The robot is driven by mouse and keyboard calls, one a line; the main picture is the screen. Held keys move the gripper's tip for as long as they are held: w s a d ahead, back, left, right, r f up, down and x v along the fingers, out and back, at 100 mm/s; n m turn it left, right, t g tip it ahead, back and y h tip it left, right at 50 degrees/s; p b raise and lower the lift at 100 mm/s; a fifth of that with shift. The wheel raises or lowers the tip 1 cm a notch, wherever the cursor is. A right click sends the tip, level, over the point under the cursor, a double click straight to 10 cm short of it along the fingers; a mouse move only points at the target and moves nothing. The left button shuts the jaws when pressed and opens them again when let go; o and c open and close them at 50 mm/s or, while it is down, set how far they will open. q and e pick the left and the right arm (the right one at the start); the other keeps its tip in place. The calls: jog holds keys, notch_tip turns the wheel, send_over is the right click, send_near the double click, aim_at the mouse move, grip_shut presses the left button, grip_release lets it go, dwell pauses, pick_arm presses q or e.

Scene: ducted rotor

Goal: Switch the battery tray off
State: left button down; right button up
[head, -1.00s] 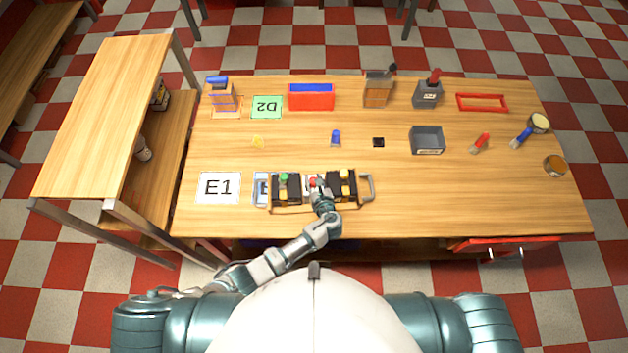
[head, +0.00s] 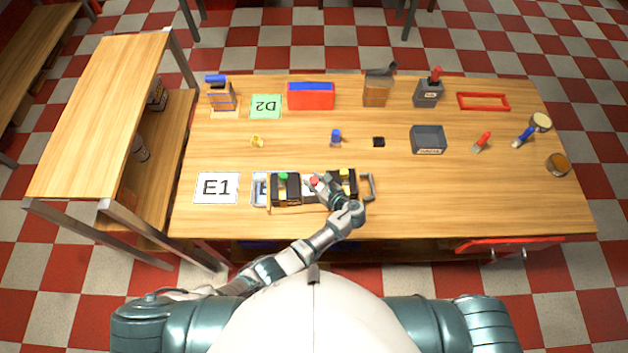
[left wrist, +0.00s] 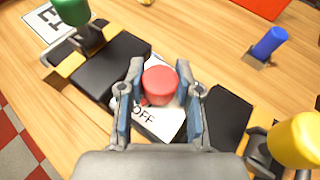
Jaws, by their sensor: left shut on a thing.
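The battery tray (head: 371,187) lies along the front middle of the table, with grey handles and black blocks. A red knob (left wrist: 160,86) sits in its middle on a white plate (left wrist: 150,120) printed "OFF". A green knob (left wrist: 72,10) and a yellow knob (left wrist: 296,140) stand on either side. My left gripper (head: 321,186) comes over the tray from the front right. In the left wrist view its fingers stand on both sides of the red knob and are shut on it. They hide part of the plate. My right gripper is not in view.
An E1 card (head: 217,188) lies left of the tray. Behind the tray are a small blue peg (head: 336,137), a black square (head: 379,142) and a grey bin (head: 428,139). A red-blue box (head: 311,96) stands at the back. The table right of the tray is clear.

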aim_at(315, 179)
pick_arm(q)
jog(key=c, duration=0.8)
grip_release()
jog(key=shift+d, duration=0.1)
jog(key=shift+o, duration=0.2)
notch_tip(315, 179, up, 10)
jog(key=shift+w+f, duration=0.1)
jog(key=shift+w, duration=0.05)
